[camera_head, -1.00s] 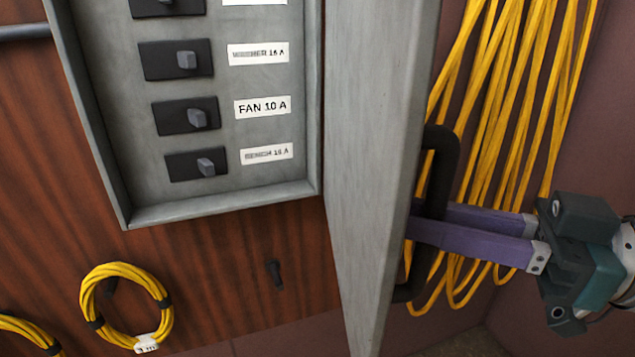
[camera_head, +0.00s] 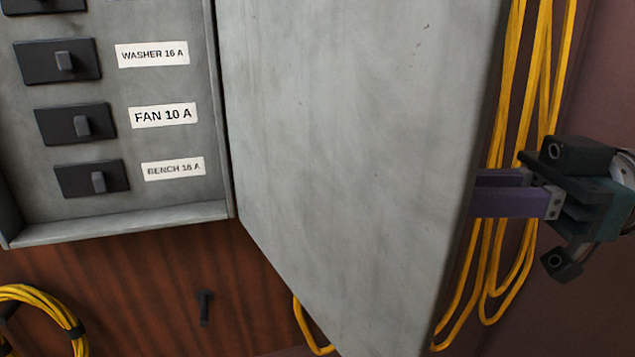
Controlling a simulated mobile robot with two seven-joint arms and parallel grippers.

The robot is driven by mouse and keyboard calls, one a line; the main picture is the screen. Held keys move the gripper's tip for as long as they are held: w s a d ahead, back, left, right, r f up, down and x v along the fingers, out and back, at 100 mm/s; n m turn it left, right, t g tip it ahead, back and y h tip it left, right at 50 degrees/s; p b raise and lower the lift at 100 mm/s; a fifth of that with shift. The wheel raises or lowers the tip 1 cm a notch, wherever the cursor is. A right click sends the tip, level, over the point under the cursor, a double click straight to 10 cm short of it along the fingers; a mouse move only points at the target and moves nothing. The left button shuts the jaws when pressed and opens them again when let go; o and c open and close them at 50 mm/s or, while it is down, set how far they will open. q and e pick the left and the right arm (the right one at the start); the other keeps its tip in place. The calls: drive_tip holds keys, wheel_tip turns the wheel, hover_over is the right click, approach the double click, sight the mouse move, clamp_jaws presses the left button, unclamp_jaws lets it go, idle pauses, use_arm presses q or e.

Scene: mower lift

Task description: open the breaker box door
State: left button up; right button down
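The grey breaker box (camera_head: 120,228) stands open at the upper left, with its breakers showing. Its grey door (camera_head: 350,150) is swung out to the right, and its broad inner face is towards me. My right gripper (camera_head: 502,193) comes in from the right, its purple fingers close together and reaching behind the door's outer edge. The door hides the fingertips and the black handle. In the earlier frame the handle's bar passes between these fingers. My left gripper is not in view.
Yellow cable loops (camera_head: 495,260) hang on the wall behind the door and my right gripper. A yellow cable coil (camera_head: 40,305) hangs at the lower left. A dark peg (camera_head: 204,307) sticks out of the wooden panel (camera_head: 150,290) below the box.

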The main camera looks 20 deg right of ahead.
drive_tip(key=shift+w+f, duration=0.1)
drive_tip(key=c, duration=0.8)
unclamp_jaws()
drive_tip(key=shift+o, duration=0.2)
drive_tip(key=b+v, duration=0.2)
drive_tip(key=v, duration=0.8)
